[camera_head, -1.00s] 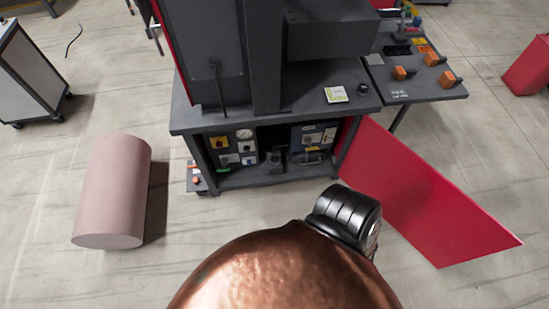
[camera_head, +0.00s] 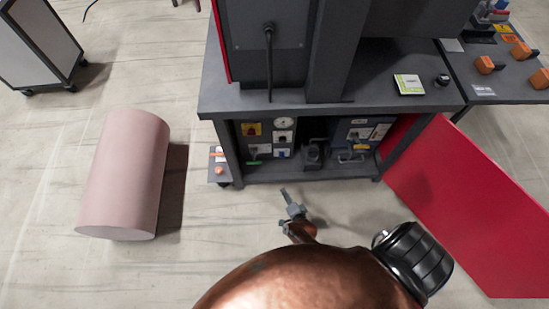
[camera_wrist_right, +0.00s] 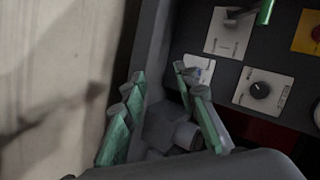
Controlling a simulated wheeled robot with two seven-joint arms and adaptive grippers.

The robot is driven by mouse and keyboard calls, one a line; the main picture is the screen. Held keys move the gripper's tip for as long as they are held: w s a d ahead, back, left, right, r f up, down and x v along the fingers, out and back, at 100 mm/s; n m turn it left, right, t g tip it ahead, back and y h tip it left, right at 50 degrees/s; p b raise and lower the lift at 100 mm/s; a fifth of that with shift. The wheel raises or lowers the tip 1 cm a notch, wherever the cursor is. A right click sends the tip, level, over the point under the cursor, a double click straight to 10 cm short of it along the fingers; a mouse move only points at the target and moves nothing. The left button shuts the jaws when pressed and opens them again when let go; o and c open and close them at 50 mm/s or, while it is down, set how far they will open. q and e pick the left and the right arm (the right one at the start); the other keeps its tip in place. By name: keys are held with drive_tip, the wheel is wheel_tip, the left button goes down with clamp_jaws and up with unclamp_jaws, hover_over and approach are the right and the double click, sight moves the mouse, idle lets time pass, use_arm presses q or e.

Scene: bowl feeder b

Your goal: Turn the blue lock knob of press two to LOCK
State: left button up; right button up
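The blue lock knob (camera_wrist_right: 198,72) is a small blue spot on a white plate in the right wrist view, partly hidden by my right gripper's finger on the picture's right. Its setting cannot be read. In the head view its plate (camera_head: 281,153) appears to be the lower right one on the press's lower panel. My right gripper (camera_wrist_right: 162,88) has green-tipped fingers spread apart with nothing between them. In the head view my right gripper (camera_head: 287,194) is in front of the press's open lower bay, apart from the panel. My left gripper is not in view.
Near the knob are a black dial (camera_wrist_right: 260,91), a green-handled lever (camera_wrist_right: 265,12) and a yellow plate with a red switch (camera_wrist_right: 310,32). A red panel (camera_head: 470,205) stands at the right of the press (camera_head: 330,100).

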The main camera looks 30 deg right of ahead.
drive_tip(key=w+d+m+t+h+b, duration=0.1)
drive_tip(key=w+d+m+h+b, duration=0.15)
drive_tip(key=w+m+b, duration=0.45)
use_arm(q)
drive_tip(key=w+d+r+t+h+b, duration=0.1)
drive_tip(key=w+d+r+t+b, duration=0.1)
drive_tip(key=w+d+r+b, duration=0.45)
use_arm(e)
drive_tip(key=m+g+h+p, duration=0.2)
drive_tip(key=m+h, duration=0.4)
drive_tip(key=m, duration=0.6)
approach(282, 157)
drive_tip(key=w, duration=0.1)
drive_tip(key=shift+y, duration=0.25)
drive_tip(key=b+x, duration=0.3)
drive_tip(key=x, duration=0.5)
drive_tip(key=shift+d+f, duration=0.1)
drive_tip(key=shift+d, duration=0.3)
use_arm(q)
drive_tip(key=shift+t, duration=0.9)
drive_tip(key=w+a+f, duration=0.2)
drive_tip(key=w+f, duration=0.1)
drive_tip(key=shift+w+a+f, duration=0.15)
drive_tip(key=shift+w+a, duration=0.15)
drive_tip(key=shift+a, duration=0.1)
use_arm(e)
drive_tip(key=shift+c, duration=0.5)
clamp_jaws()
